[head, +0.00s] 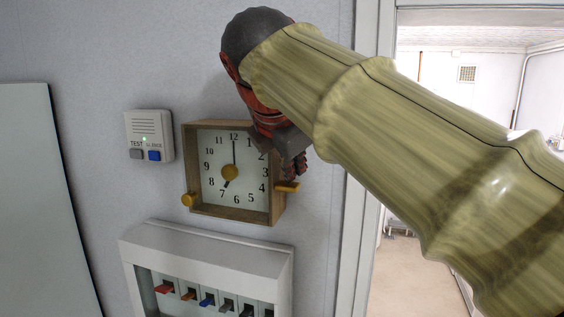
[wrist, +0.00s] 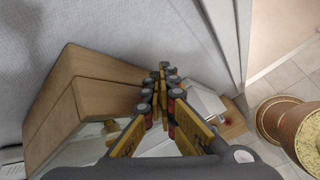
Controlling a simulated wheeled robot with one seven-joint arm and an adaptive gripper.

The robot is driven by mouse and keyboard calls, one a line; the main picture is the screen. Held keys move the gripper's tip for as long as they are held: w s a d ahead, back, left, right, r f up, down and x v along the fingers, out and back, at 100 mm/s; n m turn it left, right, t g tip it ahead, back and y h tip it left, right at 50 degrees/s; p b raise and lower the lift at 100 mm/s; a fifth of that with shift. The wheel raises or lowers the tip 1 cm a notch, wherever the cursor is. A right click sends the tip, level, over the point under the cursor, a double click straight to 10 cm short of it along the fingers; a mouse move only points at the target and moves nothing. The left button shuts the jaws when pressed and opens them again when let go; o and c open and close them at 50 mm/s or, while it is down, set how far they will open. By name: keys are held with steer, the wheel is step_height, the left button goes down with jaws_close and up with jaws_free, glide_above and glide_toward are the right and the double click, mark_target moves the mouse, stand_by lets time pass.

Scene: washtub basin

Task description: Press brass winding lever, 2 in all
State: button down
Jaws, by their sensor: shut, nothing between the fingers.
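A square wooden clock (head: 197,211) with a white face hangs on the grey wall in the head view. In the wrist view the shut fingers (wrist: 163,78) point along the clock's wooden side (wrist: 95,80). The lever is not clearly made out there. My arm and gripper hide the clock's upper right corner.
A grey panel (head: 205,243) with several coloured switches is below. A doorway opens at the right. A brown spool-like object (wrist: 295,125) stands at right in the wrist view.

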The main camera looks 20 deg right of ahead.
stand_by(0.3)
steer(key=shift+r+p, duration=2.95)
steer(key=shift+p, duration=0.05)
step_height(320, 180, up, 5)
steer(key=p, duration=0.5)
glide_above(292, 184)
steer(key=shift+s, duration=0.1)
steer(key=shift+a+r, duration=0.1)
